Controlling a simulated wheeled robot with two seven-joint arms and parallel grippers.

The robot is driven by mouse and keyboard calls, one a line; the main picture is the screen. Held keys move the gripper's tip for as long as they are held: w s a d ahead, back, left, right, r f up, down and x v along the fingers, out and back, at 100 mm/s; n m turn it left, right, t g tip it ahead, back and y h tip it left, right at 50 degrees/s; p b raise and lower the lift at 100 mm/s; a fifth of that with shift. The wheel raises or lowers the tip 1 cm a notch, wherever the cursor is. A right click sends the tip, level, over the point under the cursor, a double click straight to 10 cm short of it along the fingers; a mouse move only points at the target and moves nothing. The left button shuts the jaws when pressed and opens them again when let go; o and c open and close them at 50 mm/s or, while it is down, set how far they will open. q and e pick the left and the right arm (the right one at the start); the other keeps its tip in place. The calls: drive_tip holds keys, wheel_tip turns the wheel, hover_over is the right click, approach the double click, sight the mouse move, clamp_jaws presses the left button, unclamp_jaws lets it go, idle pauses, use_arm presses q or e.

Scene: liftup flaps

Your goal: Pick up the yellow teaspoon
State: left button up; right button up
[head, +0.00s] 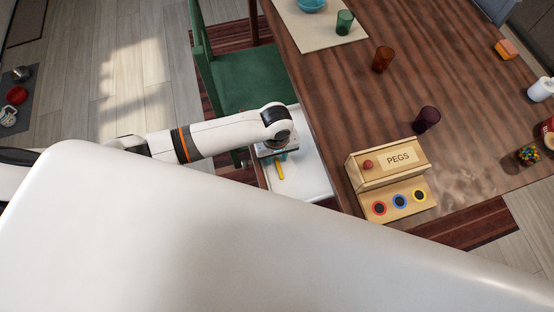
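A small, narrow yellow thing (279,171), which looks like the yellow teaspoon, shows on or just above a white surface (309,176) beside the wooden table. My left arm comes in from the left, and its wrist hangs over that white surface. My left gripper (278,156) points down right at the upper end of the yellow thing. Its fingers are small and mostly hidden, so I cannot tell whether they touch or hold it. My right gripper is not in view.
A wooden box marked PEGS (392,162) stands on the brown table (335,85), right of the white surface. A green chair (240,80) stands behind my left arm. Coloured cups, including a purple one (426,119), stand farther along the table.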

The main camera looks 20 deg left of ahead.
use_arm(q)
drive_tip(key=shift+c, duration=0.2)
idle(0.3)
clamp_jaws()
